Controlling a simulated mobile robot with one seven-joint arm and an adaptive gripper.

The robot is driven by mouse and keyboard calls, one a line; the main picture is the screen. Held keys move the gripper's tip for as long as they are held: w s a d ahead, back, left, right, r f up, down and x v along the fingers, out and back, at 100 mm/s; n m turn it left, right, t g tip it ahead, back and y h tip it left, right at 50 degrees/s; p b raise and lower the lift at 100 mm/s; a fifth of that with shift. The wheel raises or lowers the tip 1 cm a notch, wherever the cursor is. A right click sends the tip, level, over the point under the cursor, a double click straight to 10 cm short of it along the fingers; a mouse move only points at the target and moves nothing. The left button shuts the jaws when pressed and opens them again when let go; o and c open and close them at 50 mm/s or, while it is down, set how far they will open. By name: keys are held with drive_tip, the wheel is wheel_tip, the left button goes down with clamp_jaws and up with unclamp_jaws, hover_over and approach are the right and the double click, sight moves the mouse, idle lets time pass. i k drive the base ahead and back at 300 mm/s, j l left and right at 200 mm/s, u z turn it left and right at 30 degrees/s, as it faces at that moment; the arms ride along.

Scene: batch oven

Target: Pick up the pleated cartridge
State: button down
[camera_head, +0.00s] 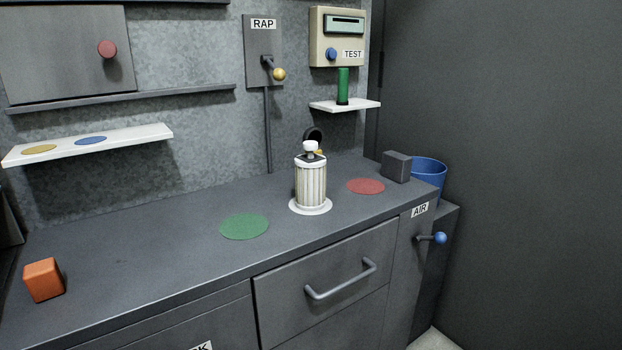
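My gripper is not in view, and nothing is seen touching the cartridge.
A green disc (244,226) and a red disc (365,186) lie flat either side of the cartridge. A grey block (396,166) and blue bin (430,171) are at right, an orange block (43,280) at left. A drawer handle (341,279) juts out in front.

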sight(310, 168)
drive_tip(key=i+l+u, duration=0.15)
drive_tip(key=l, duration=0.15)
drive_tip(key=i+l+u, duration=0.15)
drive_tip(key=l, duration=0.15)
drive_tip(key=i+l+u, duration=0.15)
drive_tip(key=l, duration=0.15)
drive_tip(key=l+u, duration=0.15)
drive_tip(key=l, duration=0.2)
